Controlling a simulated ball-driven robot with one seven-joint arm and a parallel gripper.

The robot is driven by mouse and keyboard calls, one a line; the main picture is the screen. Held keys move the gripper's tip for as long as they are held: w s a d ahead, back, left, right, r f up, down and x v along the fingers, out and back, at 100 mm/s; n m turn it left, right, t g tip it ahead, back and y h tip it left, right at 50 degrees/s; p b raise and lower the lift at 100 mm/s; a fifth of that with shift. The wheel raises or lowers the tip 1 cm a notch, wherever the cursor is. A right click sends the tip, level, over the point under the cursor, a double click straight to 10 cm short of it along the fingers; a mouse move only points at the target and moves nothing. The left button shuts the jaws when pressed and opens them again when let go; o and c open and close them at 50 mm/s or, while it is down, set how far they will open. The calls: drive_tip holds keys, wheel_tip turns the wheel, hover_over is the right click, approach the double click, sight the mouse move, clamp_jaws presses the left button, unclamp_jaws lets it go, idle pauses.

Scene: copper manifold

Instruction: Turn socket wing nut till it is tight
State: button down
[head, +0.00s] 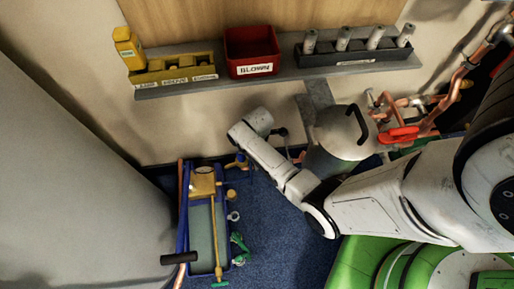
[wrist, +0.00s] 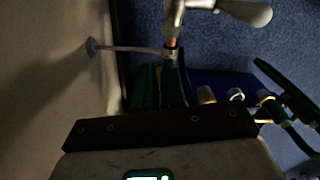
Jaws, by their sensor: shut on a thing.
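In the wrist view my gripper (wrist: 171,52) has dark green-black fingers closed at a small metal fitting (wrist: 171,42) on a short copper stub. The fitting is dark and partly hidden by the fingers, so its wings and how far it is turned cannot be made out. A thin rod runs left from it to a round mount on the wall. In the head view my arm reaches left to the wall below the shelf, and the fingertips are not clear there. A brass-coloured piece (head: 237,161) shows just below my wrist.
A blue tray (head: 186,215) with a brass block, black handle and green handles stands below. A shelf (head: 290,76) above carries a yellow holder, a red bin (head: 252,51) and a grey rack. A grey vessel (head: 340,132) and copper pipes (head: 455,90) are right.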

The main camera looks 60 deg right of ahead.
drive_tip(key=s+a+m+p, duration=0.2)
drive_tip(key=a+m+p, duration=0.5)
drive_tip(key=m, duration=0.7)
drive_tip(key=shift+s+a, duration=0.15)
idle(0.5)
drive_tip(key=c, duration=1.2)
unclamp_jaws()
wheel_tip(320, 180, up, 11)
drive_tip(key=p, duration=0.5)
drive_tip(key=shift+f, duration=0.15)
